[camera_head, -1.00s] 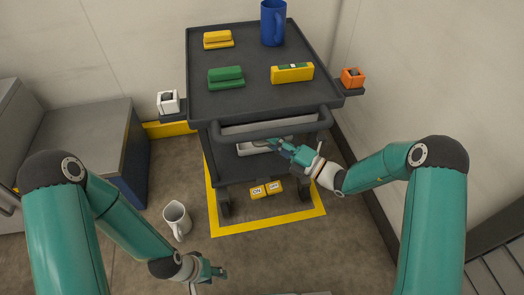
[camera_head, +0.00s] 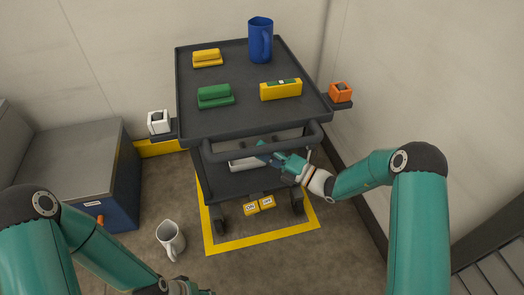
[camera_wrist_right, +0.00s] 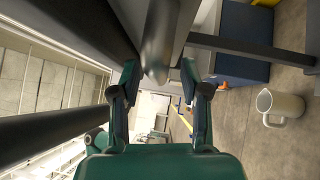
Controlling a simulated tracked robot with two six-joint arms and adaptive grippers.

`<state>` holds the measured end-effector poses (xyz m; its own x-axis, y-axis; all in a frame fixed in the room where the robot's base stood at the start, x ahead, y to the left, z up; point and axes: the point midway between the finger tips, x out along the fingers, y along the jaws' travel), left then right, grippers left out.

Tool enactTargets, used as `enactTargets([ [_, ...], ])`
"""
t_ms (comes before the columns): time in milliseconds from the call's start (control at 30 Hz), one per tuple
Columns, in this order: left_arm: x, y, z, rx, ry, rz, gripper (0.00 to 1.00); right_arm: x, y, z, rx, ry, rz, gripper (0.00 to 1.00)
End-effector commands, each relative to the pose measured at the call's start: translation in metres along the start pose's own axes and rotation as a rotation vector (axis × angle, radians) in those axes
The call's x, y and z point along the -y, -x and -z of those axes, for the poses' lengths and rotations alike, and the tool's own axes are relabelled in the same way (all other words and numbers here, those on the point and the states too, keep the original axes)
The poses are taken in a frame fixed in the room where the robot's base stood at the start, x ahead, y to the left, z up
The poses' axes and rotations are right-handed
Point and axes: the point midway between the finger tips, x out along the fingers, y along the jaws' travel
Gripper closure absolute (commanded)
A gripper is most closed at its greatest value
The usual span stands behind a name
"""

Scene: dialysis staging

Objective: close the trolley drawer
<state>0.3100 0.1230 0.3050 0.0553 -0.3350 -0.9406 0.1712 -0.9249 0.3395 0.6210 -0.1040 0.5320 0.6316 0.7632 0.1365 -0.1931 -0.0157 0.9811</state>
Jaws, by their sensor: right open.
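The dark grey trolley (camera_head: 235,117) stands ahead with a dark bar handle (camera_head: 225,155) along its front. Behind and below this bar, light grey drawer parts (camera_head: 243,164) show, partly hidden by the bar and my gripper; I cannot tell how far out the drawer is. My right gripper (camera_head: 265,153) is at the trolley's front, just below the bar. In the right wrist view its fingers (camera_wrist_right: 160,75) are apart, with a grey bar (camera_wrist_right: 160,35) ahead between them; contact is unclear. My left gripper (camera_head: 192,288) is low at the bottom edge, mostly cut off.
On the trolley top are a blue jug (camera_head: 260,40), a green block (camera_head: 215,96) and two yellow ones. Side ledges hold a white box (camera_head: 158,122) and an orange box (camera_head: 340,93). A white jug (camera_head: 170,240) stands on the floor, left of the yellow floor outline (camera_head: 265,239).

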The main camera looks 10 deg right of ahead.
Motion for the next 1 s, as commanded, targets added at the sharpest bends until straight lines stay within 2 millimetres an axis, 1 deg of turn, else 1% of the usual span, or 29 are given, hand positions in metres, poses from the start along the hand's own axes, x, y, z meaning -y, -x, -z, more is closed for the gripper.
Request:
enactTargets([
  [167, 0.0, 0.0, 0.0, 0.0, 0.0, 0.0, 0.6, 0.001, 0.029, -0.002, 0.006, -0.003, 0.003, 0.55],
  [400, 0.0, 0.0, 0.0, 0.0, 0.0, 0.0, 0.6, 0.002, 0.078, -0.002, 0.007, -0.003, 0.003, 0.55],
  [533, 0.0, 0.0, 0.0, 0.0, 0.0, 0.0, 0.6, 0.002, 0.098, -0.001, 0.005, -0.002, 0.004, 0.55],
  [600, 0.0, 0.0, 0.0, 0.0, 0.0, 0.0, 0.6, 0.002, 0.105, -0.002, 0.005, -0.001, 0.003, 0.55],
  [700, 0.0, 0.0, 0.0, 0.0, 0.0, 0.0, 0.6, 0.002, 0.11, -0.001, 0.003, -0.001, 0.002, 0.55],
  [1000, 0.0, -0.001, 0.0, 0.001, 0.0, 0.0, 0.6, 0.002, 0.112, -0.001, 0.001, -0.002, 0.002, 0.55],
])
